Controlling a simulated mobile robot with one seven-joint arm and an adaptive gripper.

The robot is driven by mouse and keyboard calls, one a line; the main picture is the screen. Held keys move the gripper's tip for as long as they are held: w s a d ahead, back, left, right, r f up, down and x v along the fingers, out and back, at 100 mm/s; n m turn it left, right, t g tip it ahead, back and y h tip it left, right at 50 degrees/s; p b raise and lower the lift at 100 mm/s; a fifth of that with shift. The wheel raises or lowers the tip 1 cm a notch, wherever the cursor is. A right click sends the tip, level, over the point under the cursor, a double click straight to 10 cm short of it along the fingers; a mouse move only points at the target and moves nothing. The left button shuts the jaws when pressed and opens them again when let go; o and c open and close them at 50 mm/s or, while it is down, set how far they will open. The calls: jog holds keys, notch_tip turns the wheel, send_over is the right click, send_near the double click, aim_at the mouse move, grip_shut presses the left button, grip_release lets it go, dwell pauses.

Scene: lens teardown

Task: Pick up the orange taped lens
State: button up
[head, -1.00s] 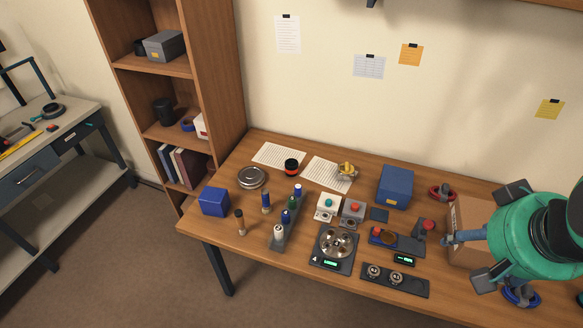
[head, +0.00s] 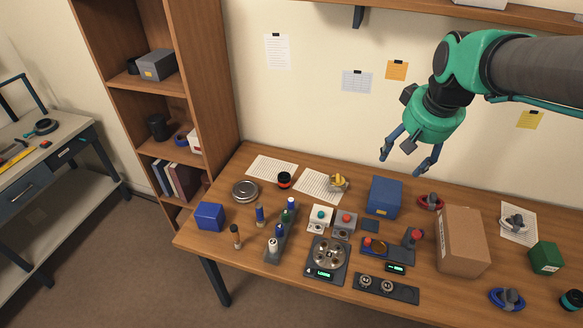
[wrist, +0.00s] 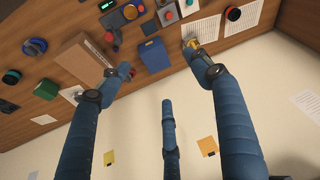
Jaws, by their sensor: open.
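The orange taped lens (head: 284,180) is a short black cylinder with an orange-red band. It stands upright at the back of the table, between two printed sheets, with nothing touching it. In the wrist view the lens (wrist: 233,14) shows near the top edge, right of the fingers. My gripper (head: 408,158) is open and empty, its fingers spread and pointing down. It is raised well above the back of the table, to the right of the lens in the head view. The wrist view shows the open fingers (wrist: 158,72) with nothing between them.
A blue box (head: 384,197) and a cardboard box (head: 462,240) stand below and right of my gripper. A yellow-topped item (head: 339,182) stands right of the lens. A round metal tin (head: 245,191) is left of it. Bottles in a rack (head: 280,240) stand in front. A shelf overhangs above.

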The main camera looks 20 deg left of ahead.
jog(key=w+a+f+n+p, duration=0.2)
jog(key=w+a+f, duration=0.2)
jog(key=w+a, duration=0.65)
jog(key=n+g+p, duration=0.3)
jog(key=n+p, duration=0.1)
jog(key=p, duration=0.3)
send_over(284, 176)
jog(key=s+d, duration=0.1)
jog(key=d, duration=0.1)
notch_tip(284, 176, down, 26)
jog(key=shift+s+a, duration=0.1)
jog(key=shift+a, duration=0.15)
jog(key=shift+w+a+f+b, duration=0.15)
jog(key=shift+f, duration=1.25)
jog(key=shift+w+a+f+b, duration=0.15)
jog(key=shift+a+f, duration=0.05)
jog(key=shift+f, duration=1.2)
jog(key=shift+w+a+f+b, duration=0.15)
jog(key=shift+f, duration=1.25)
jog(key=shift+w+a+f, duration=0.15)
jog(key=shift+f, duration=1.15)
jog(key=shift+w+a+f, duration=0.1)
jog(key=shift+f, duration=1.2)
